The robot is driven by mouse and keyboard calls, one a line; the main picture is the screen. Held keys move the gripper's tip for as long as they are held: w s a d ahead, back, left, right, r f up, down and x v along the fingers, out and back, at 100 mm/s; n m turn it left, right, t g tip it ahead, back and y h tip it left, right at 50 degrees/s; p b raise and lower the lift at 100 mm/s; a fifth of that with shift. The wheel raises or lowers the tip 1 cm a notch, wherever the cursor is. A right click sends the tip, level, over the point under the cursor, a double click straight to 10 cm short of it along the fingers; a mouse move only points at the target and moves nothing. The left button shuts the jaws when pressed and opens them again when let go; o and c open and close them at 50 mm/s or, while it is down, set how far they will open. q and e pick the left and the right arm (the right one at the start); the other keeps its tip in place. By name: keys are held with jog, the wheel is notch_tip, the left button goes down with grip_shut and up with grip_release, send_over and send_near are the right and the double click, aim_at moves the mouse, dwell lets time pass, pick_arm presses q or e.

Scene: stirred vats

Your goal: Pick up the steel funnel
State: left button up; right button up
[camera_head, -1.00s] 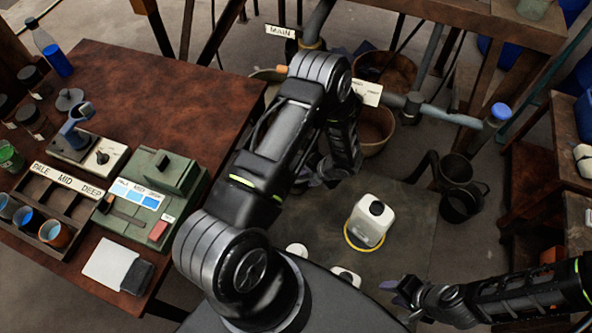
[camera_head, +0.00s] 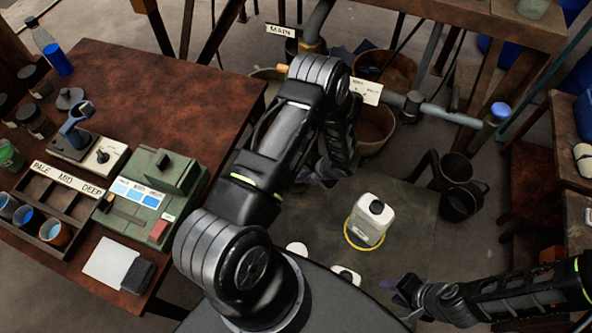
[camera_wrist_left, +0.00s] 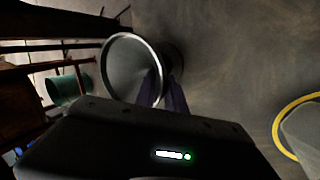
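The steel funnel (camera_wrist_left: 128,70) shows in the left wrist view as a round grey mouth with a bright rim. In the head view I cannot make it out; my left arm covers that area. My left gripper (camera_wrist_left: 163,88) has its dark fingers at the right side of the funnel's rim, overlapping it in the picture. Whether they touch or grip it I cannot tell. In the head view my left gripper (camera_head: 318,177) is mostly hidden by the arm. My right gripper (camera_head: 400,297) is low at the right, fingers apart and empty.
A white canister (camera_head: 366,222) stands in a yellow ring on the dark floor mat (camera_head: 405,215). Black jugs (camera_head: 458,190) stand to its right, and buckets (camera_head: 375,125) behind. A brown table (camera_head: 165,85) with a green box (camera_head: 150,195) fills the left.

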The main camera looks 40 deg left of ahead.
pick_arm(q)
grip_shut()
jog(key=shift+d, duration=0.1)
dwell(0.3)
jog(key=shift+r, duration=0.1)
notch_tip(320, 180, up, 10)
jog(key=shift+f, duration=0.1)
dwell(0.5)
dwell(0.5)
